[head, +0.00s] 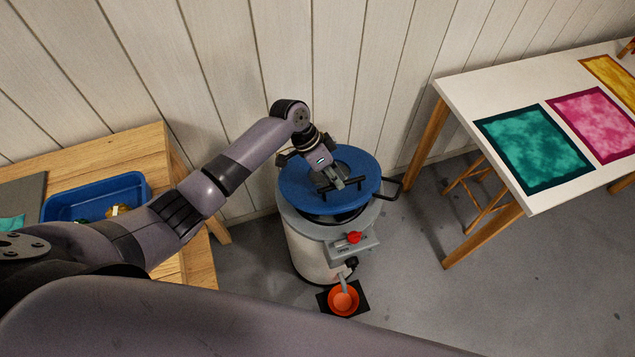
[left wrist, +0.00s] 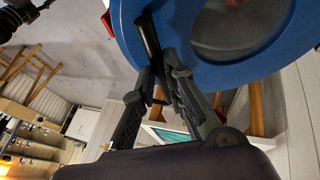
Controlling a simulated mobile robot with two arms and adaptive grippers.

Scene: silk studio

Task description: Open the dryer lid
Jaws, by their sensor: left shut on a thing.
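The dryer (head: 312,250) is a pale drum with a grey rim and a control panel with a red knob (head: 355,237). Its round blue lid (head: 300,190) sits over the top, with a dark gap visible between lid and drum at the front. In the left wrist view the lid (left wrist: 215,72) fills the top right and shows a clear window. My left gripper (head: 342,184) is over the lid and shut on its black handle (head: 357,182). In the left wrist view the handle (left wrist: 147,38) runs between the fingers (left wrist: 165,75). My right gripper is not in view.
A white table (head: 460,95) with dyed cloths stands at the right, a stool (head: 478,195) beneath it. A wooden table (head: 120,150) with a blue tub (head: 70,207) is at the left. The wall is close behind.

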